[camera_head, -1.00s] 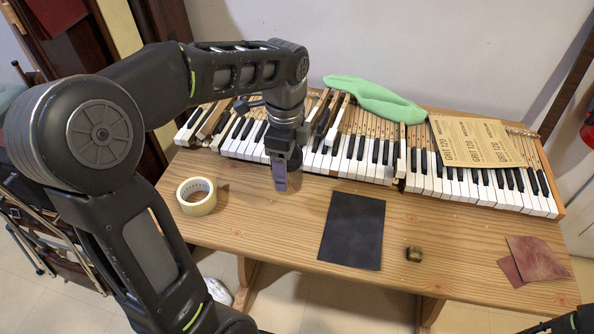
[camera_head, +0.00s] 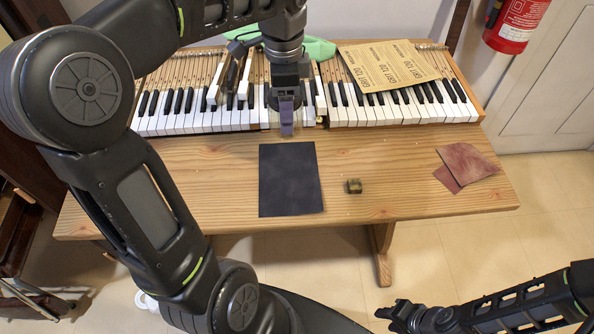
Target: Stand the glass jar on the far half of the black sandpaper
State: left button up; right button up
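The black sandpaper (camera_head: 290,180) lies flat on the wooden table, in front of the keyboard. I see no glass jar that I can make out in the head view. My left gripper (camera_head: 287,120) points down just beyond the far edge of the sandpaper, in front of the keys. It shows edge-on with a purplish tip, so its opening and anything between its fingers cannot be told. My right gripper (camera_head: 392,314) is low at the right, off the table's front edge and apart from the sandpaper. Its fingers are small and dark, and their opening is unclear.
A keyboard (camera_head: 400,110) with loose keys spans the back, with a tan grit sheet (camera_head: 395,66) and green cloth (camera_head: 320,49) on it. A small dark-gold block (camera_head: 354,186) sits right of the sandpaper. Reddish sheets (camera_head: 468,163) lie farther right. Bare wood surrounds the sandpaper.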

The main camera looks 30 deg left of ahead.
pick_arm(q)
send_over(287, 157)
jog(key=shift+f, duration=3.15)
jog(key=shift+f, duration=0.1)
jog(key=shift+f, duration=1.75)
jog(key=shift+f+b, duration=0.1)
jog(key=shift+b, duration=0.25)
jog(key=o, duration=1.9)
